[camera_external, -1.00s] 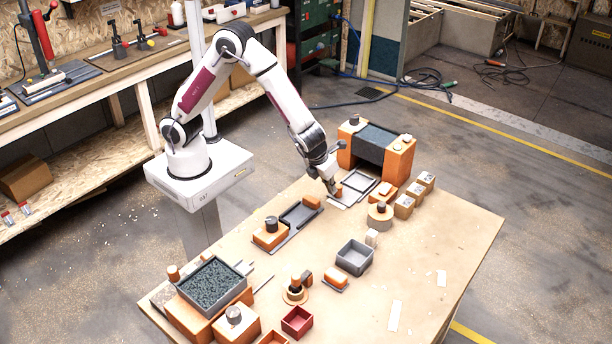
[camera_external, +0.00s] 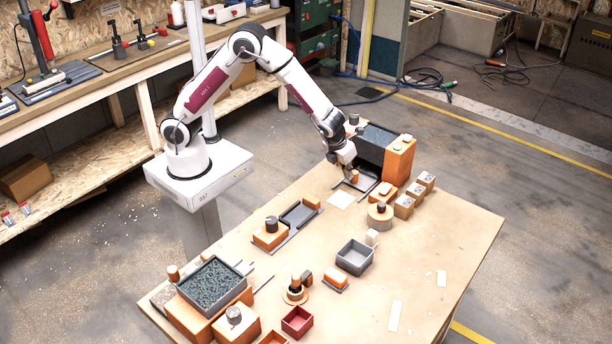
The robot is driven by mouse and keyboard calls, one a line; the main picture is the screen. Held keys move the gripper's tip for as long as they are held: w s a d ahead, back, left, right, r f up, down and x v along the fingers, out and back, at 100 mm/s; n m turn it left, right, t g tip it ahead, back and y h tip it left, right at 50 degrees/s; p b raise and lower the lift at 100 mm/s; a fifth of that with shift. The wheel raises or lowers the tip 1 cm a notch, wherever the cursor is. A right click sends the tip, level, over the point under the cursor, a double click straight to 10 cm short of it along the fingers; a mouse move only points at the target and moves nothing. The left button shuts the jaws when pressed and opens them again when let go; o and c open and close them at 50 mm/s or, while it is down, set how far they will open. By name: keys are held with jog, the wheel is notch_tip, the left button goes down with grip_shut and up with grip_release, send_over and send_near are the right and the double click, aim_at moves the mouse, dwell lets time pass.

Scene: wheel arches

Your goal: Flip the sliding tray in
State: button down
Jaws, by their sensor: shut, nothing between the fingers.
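The sliding tray (camera_external: 367,184) is a flat grey tray with a raised rim and a small orange knob (camera_external: 355,175) at its near end. It lies partly under the orange arch (camera_external: 399,161) with the dark grey curved top (camera_external: 377,141), at the back of the table. A pale flat plate (camera_external: 342,199) lies bare in front of it. My gripper (camera_external: 350,180) is shut and empty, low beside the knob at the tray's near end. Whether it touches the knob cannot be told. My gripper and wrist hide part of the tray and the arch's left side.
An orange block (camera_external: 382,192), a round wooden piece (camera_external: 379,216) and several small wooden boxes (camera_external: 404,206) stand right of the tray. A second grey tray (camera_external: 299,214) and an open grey box (camera_external: 354,257) stand nearer. The table's right front is mostly clear.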

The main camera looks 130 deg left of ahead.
jog(key=shift+a, duration=0.1)
jog(key=shift+s+d, duration=0.1)
jog(key=shift+d, duration=0.4)
jog(key=d, duration=0.3)
jog(key=shift+s+d, duration=0.1)
jog(key=shift+s, duration=0.1)
jog(key=v, duration=1)
jog(key=shift+n, duration=0.3)
